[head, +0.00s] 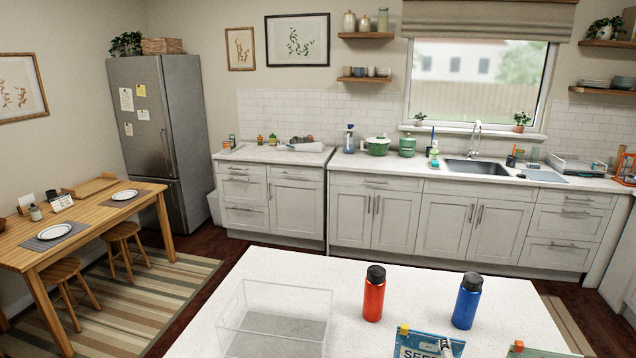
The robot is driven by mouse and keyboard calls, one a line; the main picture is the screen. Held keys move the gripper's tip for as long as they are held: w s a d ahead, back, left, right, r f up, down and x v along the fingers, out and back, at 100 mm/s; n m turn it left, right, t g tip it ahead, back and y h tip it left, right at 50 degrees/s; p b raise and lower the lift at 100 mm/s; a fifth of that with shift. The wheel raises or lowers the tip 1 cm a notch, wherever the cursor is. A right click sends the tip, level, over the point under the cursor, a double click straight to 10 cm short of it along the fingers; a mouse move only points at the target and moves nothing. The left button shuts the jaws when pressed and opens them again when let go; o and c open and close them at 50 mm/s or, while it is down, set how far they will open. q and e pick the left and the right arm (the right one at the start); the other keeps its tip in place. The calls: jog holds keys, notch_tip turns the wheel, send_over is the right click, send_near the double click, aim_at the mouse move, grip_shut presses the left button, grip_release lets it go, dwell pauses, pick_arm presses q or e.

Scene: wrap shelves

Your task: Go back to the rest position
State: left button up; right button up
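Neither my left nor my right gripper shows in the head view, and no arm is in the picture. The white island counter (215,328) fills the lower part of the view. On it stand a clear open bin (272,322) at left, a red bottle with a black lid (374,295) and a blue bottle with a black lid (467,302), both upright.
A long back counter (345,160) has a sink (478,168), pots and a dish rack (575,163). A wooden table (88,230) with plates and stools stands at left, before a grey fridge (160,140). The floor between the island and back cabinets is clear.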

jog(key=s+a+f+m+g+y+b, duration=0.1)
jog(key=s+a+f+m+g+y, duration=0.2)
jog(key=s+a+m, duration=0.8)
jog(key=s+f+m+y, duration=0.1)
jog(key=s+m+y, duration=0.1)
jog(key=m, duration=0.6)
jog(key=shift+s+a, duration=0.25)
jog(key=shift+s, duration=0.05)
